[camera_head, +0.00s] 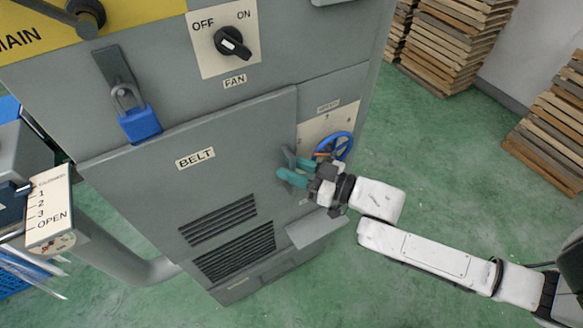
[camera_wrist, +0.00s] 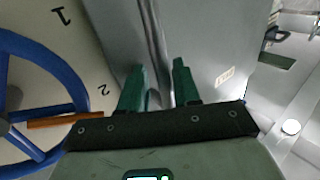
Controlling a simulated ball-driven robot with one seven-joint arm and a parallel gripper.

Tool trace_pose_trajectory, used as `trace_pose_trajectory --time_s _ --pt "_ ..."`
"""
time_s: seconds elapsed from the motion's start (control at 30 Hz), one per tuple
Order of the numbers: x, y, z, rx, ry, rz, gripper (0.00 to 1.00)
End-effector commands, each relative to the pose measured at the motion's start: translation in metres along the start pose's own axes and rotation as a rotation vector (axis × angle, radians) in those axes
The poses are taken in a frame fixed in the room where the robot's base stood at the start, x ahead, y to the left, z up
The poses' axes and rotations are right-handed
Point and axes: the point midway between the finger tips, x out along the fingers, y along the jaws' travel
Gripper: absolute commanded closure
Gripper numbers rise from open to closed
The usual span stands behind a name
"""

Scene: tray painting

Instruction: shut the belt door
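The belt door (camera_head: 240,140) is a grey panel with a BELT label and two vent grilles on the cabinet front. My gripper (camera_head: 282,162) is at its right edge, with its teal fingers pointing left over the door. In the wrist view my gripper (camera_wrist: 157,75) has its two green fingers apart, with the grey door edge strip (camera_wrist: 152,40) running up between them. I cannot tell whether the fingers touch it. The door's BELT label also shows in the wrist view (camera_wrist: 225,77). How far the door stands ajar is not clear.
A blue handwheel (camera_head: 335,145) on a numbered plate is close beside my gripper. Above are a FAN switch (camera_head: 232,43) and a blue padlock (camera_head: 140,122). A pipe (camera_head: 125,255) is at the left. Wooden stacks (camera_head: 450,45) stand behind; green floor is clear at right.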

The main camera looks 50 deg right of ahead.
Motion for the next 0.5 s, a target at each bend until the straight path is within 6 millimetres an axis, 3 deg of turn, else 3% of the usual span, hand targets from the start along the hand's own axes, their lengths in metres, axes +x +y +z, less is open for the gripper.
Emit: trace_pose_trajectory --time_s 0.5 --pt "-0.09 0.0 0.002 -0.002 -0.004 0.0 0.65"
